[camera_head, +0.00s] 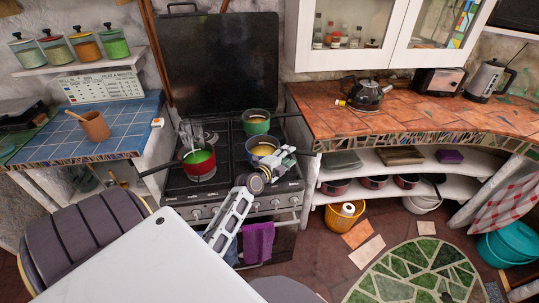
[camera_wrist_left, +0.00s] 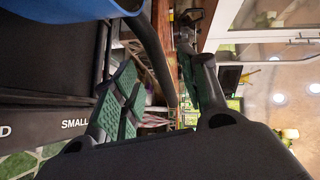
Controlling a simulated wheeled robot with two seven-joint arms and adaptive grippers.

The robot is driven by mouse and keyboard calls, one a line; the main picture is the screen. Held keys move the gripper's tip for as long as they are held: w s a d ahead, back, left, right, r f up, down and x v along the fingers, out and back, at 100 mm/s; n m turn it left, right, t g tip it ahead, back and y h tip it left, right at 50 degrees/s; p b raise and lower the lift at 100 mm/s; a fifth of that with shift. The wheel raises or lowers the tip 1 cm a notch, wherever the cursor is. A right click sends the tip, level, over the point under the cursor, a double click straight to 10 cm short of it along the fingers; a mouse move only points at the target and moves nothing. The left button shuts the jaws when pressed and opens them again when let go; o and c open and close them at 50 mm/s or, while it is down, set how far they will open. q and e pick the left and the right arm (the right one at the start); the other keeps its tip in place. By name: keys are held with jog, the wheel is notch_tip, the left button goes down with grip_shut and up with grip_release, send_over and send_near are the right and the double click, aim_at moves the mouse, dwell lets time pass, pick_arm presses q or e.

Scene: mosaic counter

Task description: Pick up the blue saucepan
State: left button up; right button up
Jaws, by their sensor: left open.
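The blue saucepan (camera_head: 262,150) with yellowish contents sits on the front right of the stove. My left gripper (camera_head: 289,160) is at the pan's right side, by its handle, and partly covers that side. In the left wrist view the pan's blue wall (camera_wrist_left: 50,9) shows at the top left. Its dark handle (camera_wrist_left: 151,50) runs down into the gap between the open fingers of my left gripper (camera_wrist_left: 165,95). I cannot tell whether the fingers touch the handle. My right gripper is not in view.
A red pan (camera_head: 198,170) with green contents stands on the stove's (camera_head: 225,185) front left, and a green pan (camera_head: 256,122) at its back right. The tiled counter (camera_head: 420,112) is close on the right. A purple towel (camera_head: 258,242) hangs on the stove front.

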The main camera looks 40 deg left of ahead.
pick_arm(q)
jog(key=w, duration=0.3)
jog(key=w+p, duration=0.1)
jog(key=shift+w+a+f, duration=0.2)
jog(key=shift+f, duration=0.2)
jog(key=shift+w+f, duration=0.1)
jog(key=shift+w, duration=0.2)
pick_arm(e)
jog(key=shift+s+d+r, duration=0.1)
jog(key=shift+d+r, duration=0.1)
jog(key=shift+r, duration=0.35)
pick_arm(q)
jog(key=c, duration=0.9)
grip_shut()
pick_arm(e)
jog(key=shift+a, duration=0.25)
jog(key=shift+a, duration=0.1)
